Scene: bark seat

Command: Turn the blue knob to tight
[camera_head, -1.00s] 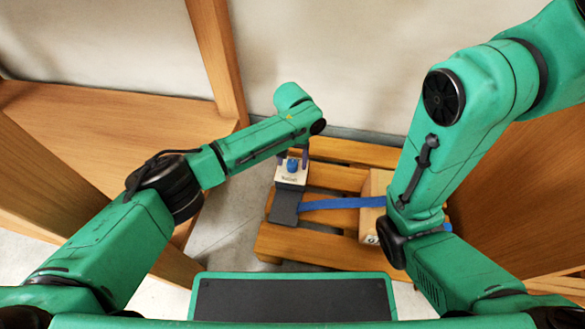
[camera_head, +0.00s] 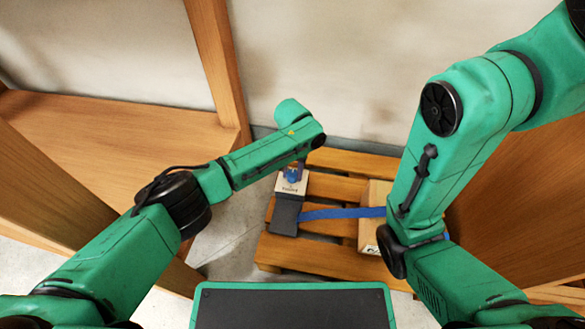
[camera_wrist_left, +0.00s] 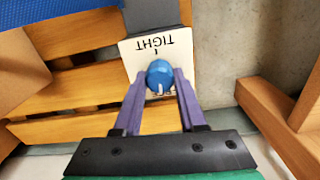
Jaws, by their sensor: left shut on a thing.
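The blue knob (camera_head: 293,175) sits on a white plate (camera_head: 283,187) at the left of the pallet. In the left wrist view the knob (camera_wrist_left: 159,73) is round, with a small white mark on its near side. The plate (camera_wrist_left: 139,55) bears the word TIGHT, upside down there, with a short tick on the knob's far side. My left gripper (camera_wrist_left: 160,80) has its purple fingers closed on the knob, one on each side. The head view shows the same gripper (camera_head: 293,169) over the plate, partly hidden by its arm. My right gripper is out of view.
A dark grey block (camera_head: 285,215) adjoins the plate, and a blue strap (camera_head: 335,213) runs from it to a cardboard box (camera_head: 376,199). They rest on a slatted wooden pallet (camera_head: 330,255). Wooden furniture (camera_head: 120,130) stands left; my right arm covers part of the box.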

